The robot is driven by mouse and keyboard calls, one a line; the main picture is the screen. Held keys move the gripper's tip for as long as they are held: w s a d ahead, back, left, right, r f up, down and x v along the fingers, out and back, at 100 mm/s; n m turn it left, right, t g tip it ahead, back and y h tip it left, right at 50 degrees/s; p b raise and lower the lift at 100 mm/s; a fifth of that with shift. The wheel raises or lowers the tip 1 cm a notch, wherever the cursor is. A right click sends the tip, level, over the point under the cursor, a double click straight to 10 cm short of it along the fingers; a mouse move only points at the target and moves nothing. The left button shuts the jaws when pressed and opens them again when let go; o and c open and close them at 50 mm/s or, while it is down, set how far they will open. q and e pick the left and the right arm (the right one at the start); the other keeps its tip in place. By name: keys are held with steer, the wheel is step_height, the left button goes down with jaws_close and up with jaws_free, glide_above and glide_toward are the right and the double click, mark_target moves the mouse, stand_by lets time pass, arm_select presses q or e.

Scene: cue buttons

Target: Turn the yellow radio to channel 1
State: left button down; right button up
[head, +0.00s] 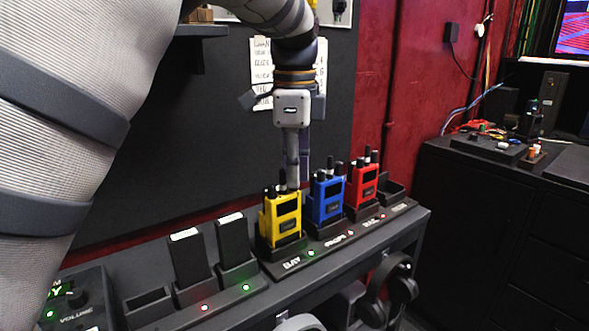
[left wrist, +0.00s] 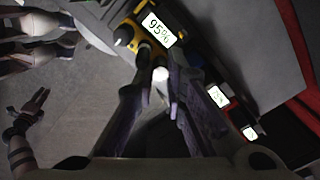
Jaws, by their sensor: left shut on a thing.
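The yellow radio (head: 283,218) stands upright in a charging dock, with short black posts on its top. In the left wrist view its yellow body (left wrist: 131,34) shows at the top, with a lit screen reading 95%. My left gripper (head: 292,183) points down onto the top of the yellow radio. In the left wrist view its two dark fingers (left wrist: 160,62) close in beside the radio's top end. It is shut on a small part there, apparently a knob, mostly hidden by the fingers. My right gripper is not in view.
A blue radio (head: 327,199) and a red radio (head: 362,187) stand close to the right in the same dock. Two black handsets (head: 189,258) (head: 236,241) stand to the left. Headphones (head: 391,285) hang below the shelf edge. An empty dock slot (head: 391,190) is at the right end.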

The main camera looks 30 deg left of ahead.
arm_select(q)
steer(key=n, duration=0.6)
stand_by(0.3)
steer(key=shift+n, duration=0.5)
steer(key=c, duration=1.6)
jaws_free()
step_height(320, 180, up, 12)
steer(key=shift+d, duration=0.1)
